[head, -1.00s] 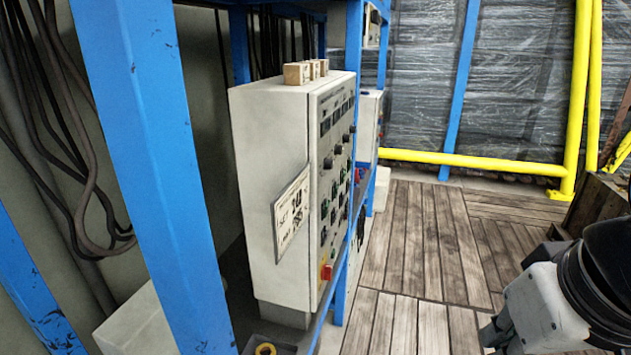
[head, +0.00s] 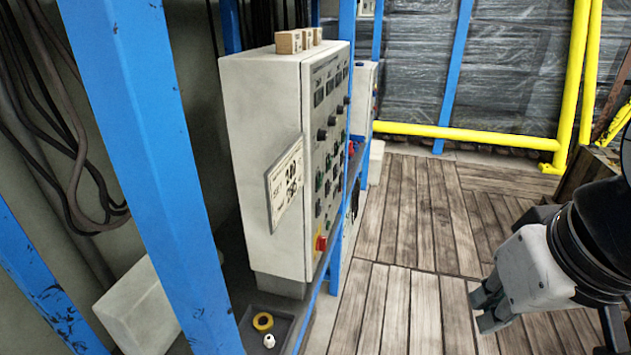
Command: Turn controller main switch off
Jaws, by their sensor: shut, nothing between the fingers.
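The controller (head: 262,150) is an off-white cabinet standing on a dark shelf in a blue frame. Its front panel (head: 326,130) faces right and shows edge-on, with dark displays, several black knobs and small green switches. A red switch (head: 321,243) on a yellow plate sits low on the panel's near corner; I take it for the main switch, and its setting is too small to tell. My gripper (head: 482,312) is shut and empty at the lower right, over the wooden floor, well apart from the controller and to the right of the red switch.
A blue post (head: 150,180) stands left of the controller. A sign (head: 285,185) sticks out from its side, and small wooden blocks (head: 297,40) lie on top. The plank floor (head: 415,240) is clear; a yellow rail (head: 465,136) stands behind.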

